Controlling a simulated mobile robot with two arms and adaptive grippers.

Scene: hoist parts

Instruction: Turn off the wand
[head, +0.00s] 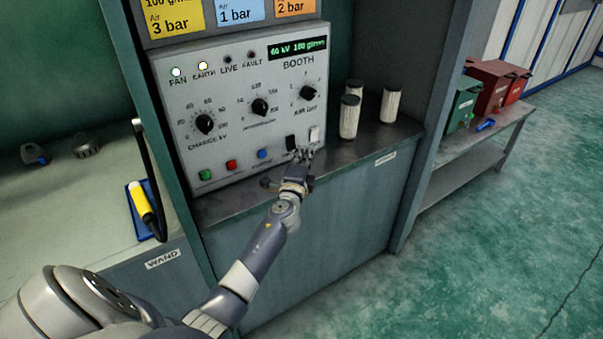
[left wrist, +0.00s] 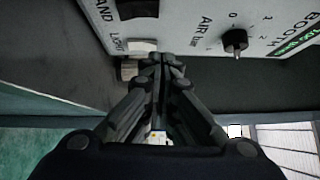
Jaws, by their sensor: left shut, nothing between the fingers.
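The grey control panel (head: 245,95) carries a black rocker switch (head: 291,143) at its lower right, with a label ending in "AND" in the left wrist view. This switch shows at the top of the left wrist view (left wrist: 138,8). A white switch (head: 314,134) marked LIGHT is beside it and also shows in the left wrist view (left wrist: 142,46). My left gripper (head: 305,154) is shut and empty, its tips just below the two switches, closest to the white one. I cannot tell whether they touch. The yellow wand (head: 143,202) lies on a blue holder at left.
The FAN lamp (head: 176,72) and EARTH lamp (head: 203,66) are lit; LIVE and FAULT look dark. The display (head: 297,49) reads about 60 kV. Knobs, coloured buttons and several pale cylinders (head: 350,116) are near. A bench with bins (head: 492,85) stands right.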

